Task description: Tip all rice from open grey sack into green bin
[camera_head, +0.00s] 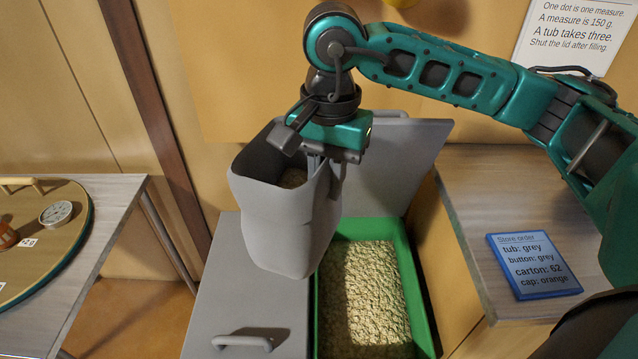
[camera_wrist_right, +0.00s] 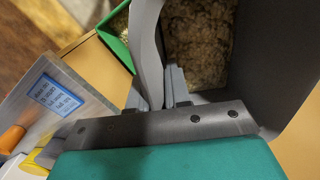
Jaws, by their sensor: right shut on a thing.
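The open grey sack (camera_head: 285,225) hangs nearly upright above the left edge of the green bin (camera_head: 408,265). The bin holds a wide layer of rice (camera_head: 362,295). The sack hides the bin's back left corner. My left gripper is out of view.
A raised grey lid (camera_head: 400,160) stands behind the bin. A shut grey lid with a handle (camera_head: 242,341) lies left of it. A blue order card (camera_head: 533,264) is on the right counter. A round tray (camera_head: 60,250) is on the left table.

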